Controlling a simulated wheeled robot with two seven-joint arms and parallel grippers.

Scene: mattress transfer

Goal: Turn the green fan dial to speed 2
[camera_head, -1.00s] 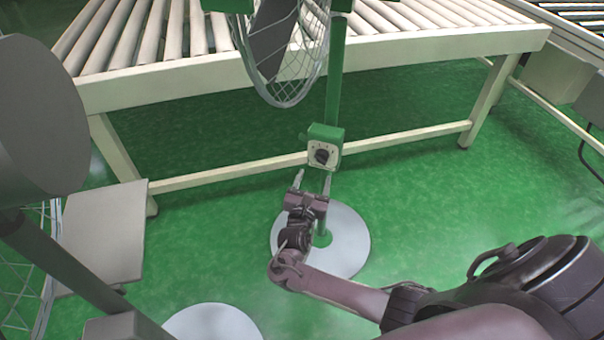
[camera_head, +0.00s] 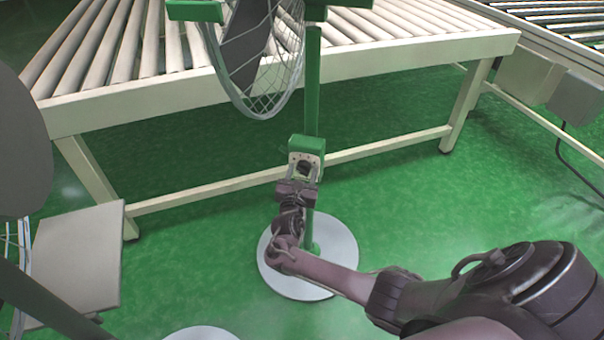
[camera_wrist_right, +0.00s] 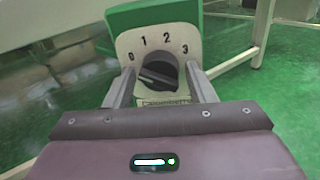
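The green fan (camera_head: 312,80) stands on a round grey base (camera_head: 335,262), its wire cage tilted at the top. Its green control box (camera_head: 307,143) carries a white dial plate marked 0, 1, 2, 3 (camera_wrist_right: 160,42) and a dark round dial (camera_wrist_right: 158,74). The dial's ridge slants, its left end lying nearest the 0 side; which number it points at is hard to tell. My right gripper (camera_head: 304,172) is at the box front. In the right wrist view its two fingers (camera_wrist_right: 161,88) are open, one on each side of the dial. My left gripper is not in view.
A roller conveyor table (camera_head: 200,108) stands behind the fan, its lower bar (camera_head: 225,187) passing behind the pole. A grey panel (camera_head: 75,260) and another round base (camera_head: 205,333) are at the left.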

